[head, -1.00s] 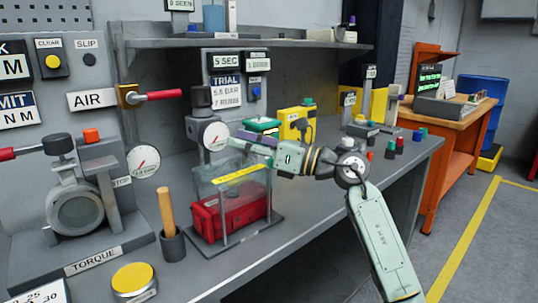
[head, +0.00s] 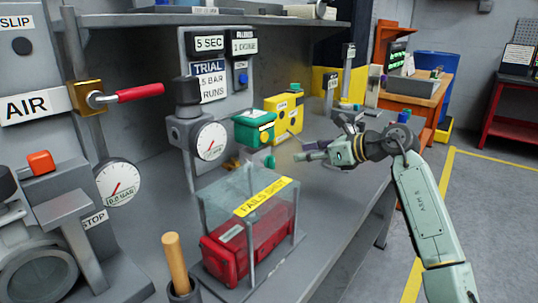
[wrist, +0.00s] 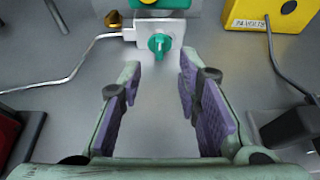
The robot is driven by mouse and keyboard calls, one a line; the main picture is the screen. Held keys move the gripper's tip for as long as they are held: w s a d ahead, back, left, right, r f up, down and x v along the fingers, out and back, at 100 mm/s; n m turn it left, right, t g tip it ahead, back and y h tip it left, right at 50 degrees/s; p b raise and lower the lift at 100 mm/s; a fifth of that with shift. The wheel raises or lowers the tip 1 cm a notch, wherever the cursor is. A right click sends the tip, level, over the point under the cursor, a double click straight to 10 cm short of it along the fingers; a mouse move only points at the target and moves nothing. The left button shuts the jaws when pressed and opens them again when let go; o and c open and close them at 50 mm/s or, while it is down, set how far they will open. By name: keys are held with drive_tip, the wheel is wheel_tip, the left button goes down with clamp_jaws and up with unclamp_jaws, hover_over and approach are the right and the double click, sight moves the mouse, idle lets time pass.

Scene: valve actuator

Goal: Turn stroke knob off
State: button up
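A teal knob (wrist: 159,43) sits on the front of a pale box (wrist: 165,27) at the top centre of the wrist view. In the head view a small teal knob (head: 270,162) shows below a dark green box (head: 255,129). I cannot read a stroke label on it. My gripper (wrist: 160,70) is open, its purple-padded fingers apart with nothing between them. The knob is ahead of the fingertips, with a gap. In the head view my gripper (head: 302,156) is to the right of the knob, above the bench.
A clear guard (head: 250,190) over a red block is on the near side. A pressure gauge (head: 211,141) stands to the left. A pale cable (wrist: 75,66) crosses the bench left of the gripper.

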sight(274, 158)
drive_tip(key=p+x, duration=0.3)
drive_tip(key=x, duration=0.7)
drive_tip(key=shift+w+a, duration=0.1)
drive_tip(key=shift+a, duration=0.1)
drive_tip(key=shift+c, duration=0.5)
clamp_jaws()
